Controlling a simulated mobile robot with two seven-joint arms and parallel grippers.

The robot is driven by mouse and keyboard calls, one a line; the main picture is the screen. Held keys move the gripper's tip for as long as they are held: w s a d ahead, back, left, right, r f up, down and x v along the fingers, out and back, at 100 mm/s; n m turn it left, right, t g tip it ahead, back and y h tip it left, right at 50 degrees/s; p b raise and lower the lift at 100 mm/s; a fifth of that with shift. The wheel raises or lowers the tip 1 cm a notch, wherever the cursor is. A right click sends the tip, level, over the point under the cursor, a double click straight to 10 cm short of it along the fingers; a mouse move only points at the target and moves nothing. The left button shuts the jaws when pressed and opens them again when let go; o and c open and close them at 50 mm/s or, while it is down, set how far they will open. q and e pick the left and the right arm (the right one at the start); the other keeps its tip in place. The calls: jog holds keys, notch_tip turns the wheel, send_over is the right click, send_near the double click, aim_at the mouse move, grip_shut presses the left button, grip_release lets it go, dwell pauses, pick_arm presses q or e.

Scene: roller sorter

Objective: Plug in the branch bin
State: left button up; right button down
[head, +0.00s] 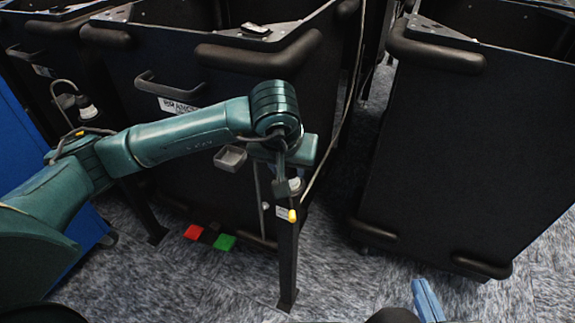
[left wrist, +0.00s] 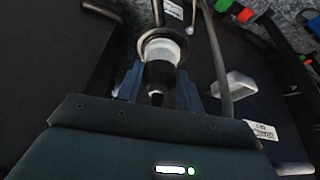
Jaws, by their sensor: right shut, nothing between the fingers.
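The branch bin (head: 215,75) is the large black bin in the middle of the head view, with a white label (head: 178,106); the label also shows in the left wrist view (left wrist: 271,130). My left gripper (head: 290,178) is in front of the bin, at the top of a black post (head: 287,262). In the left wrist view its blue fingers close against both sides of a black-and-white plug (left wrist: 162,72). The plug's far end meets a dark round ring (left wrist: 152,38); I cannot tell how deep it sits. My right gripper (head: 427,300) shows only as a blue finger part at the bottom edge, shut and empty.
Another black bin (head: 465,150) stands to the right, across a narrow floor gap. A plug with a cord (head: 86,108) is at the left bin. Red (head: 194,232) and green (head: 224,242) pedals sit low at the branch bin.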

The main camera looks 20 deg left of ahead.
pick_arm(q)
jog(key=o, duration=0.5)
